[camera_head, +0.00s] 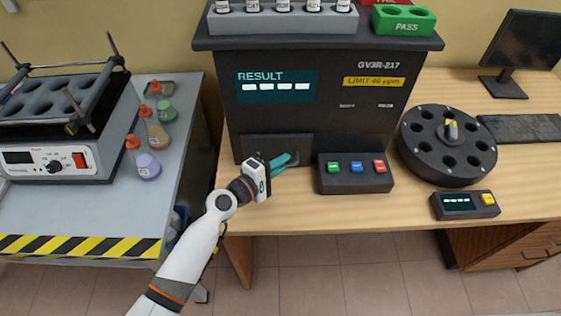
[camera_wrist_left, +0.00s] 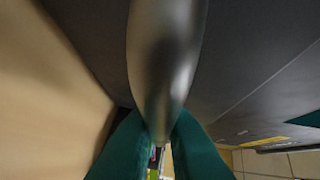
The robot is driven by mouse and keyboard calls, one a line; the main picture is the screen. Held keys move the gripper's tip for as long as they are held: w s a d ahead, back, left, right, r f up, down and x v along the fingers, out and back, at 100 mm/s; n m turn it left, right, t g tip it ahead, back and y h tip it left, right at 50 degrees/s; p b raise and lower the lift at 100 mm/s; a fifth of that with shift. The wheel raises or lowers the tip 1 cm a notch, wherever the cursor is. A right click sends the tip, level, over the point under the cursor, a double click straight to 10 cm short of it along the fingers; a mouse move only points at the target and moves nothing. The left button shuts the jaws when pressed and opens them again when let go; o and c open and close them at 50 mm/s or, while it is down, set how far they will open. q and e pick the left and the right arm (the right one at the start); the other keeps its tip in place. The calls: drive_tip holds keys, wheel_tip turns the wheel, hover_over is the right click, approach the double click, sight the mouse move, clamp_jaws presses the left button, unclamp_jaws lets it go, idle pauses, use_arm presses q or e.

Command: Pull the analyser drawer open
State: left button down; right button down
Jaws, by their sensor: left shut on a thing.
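The dark grey analyser (camera_head: 320,115) stands on the wooden table, with a lit RESULT screen on its front. Its drawer front (camera_head: 262,146) is a dark panel low on the left of that face and looks about flush with it. My left gripper (camera_head: 287,160) reaches in from the left in front of this panel. In the left wrist view the teal fingers (camera_wrist_left: 158,132) are shut on a shiny metal drawer handle (camera_wrist_left: 166,55), one finger on each side. The handle is mostly hidden by the gripper in the head view. My right gripper is not in view.
A button box (camera_head: 355,184) stands just right of the gripper. Further right are a round black carousel (camera_head: 448,168) and a small display box (camera_head: 450,208). Several flasks stand on the grey bench (camera_head: 90,215) at left. The table strip in front of the drawer is clear.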

use_arm(q)
drive_tip(key=s+p, duration=0.1)
drive_tip(key=s, duration=1.2)
drive_tip(key=shift+s+f+p, duration=0.1)
drive_tip(key=shift+s+p, duration=0.15)
drive_tip(key=shift+p, duration=0.15)
drive_tip(key=c, duration=1.5)
unclamp_jaws()
drive_tip(key=shift+w, duration=0.1)
drive_tip(key=shift+a, duration=0.1)
drive_tip(key=b+v, duration=0.3)
drive_tip(key=v, duration=0.9)
